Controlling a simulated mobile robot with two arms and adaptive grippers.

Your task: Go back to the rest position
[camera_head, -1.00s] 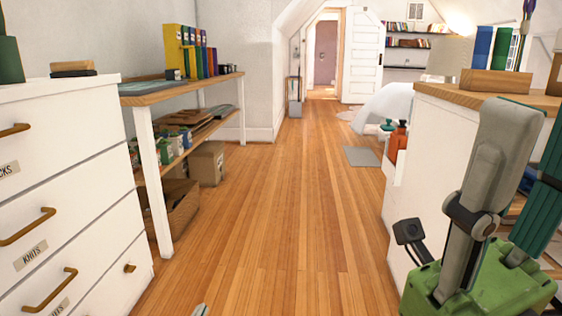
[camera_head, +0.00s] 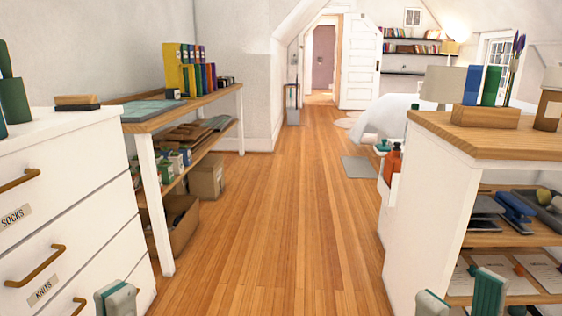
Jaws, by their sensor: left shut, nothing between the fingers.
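My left gripper (camera_head: 118,300) shows only by its grey and green tips at the bottom edge, in front of the white drawer unit. Its tips are together, with nothing seen between them. My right gripper (camera_head: 461,297) is at the bottom right, in front of the white shelf unit. Its two grey and green fingertips stand apart with nothing seen between them. The rest of both arms is below the picture.
A white drawer unit (camera_head: 75,205) stands close on the left, with a wooden bench (camera_head: 190,108) behind it. A wood-topped shelf unit (camera_head: 445,135) stands on the right. The wooden floor (camera_head: 285,220) between them is clear towards the open doorway (camera_head: 323,60).

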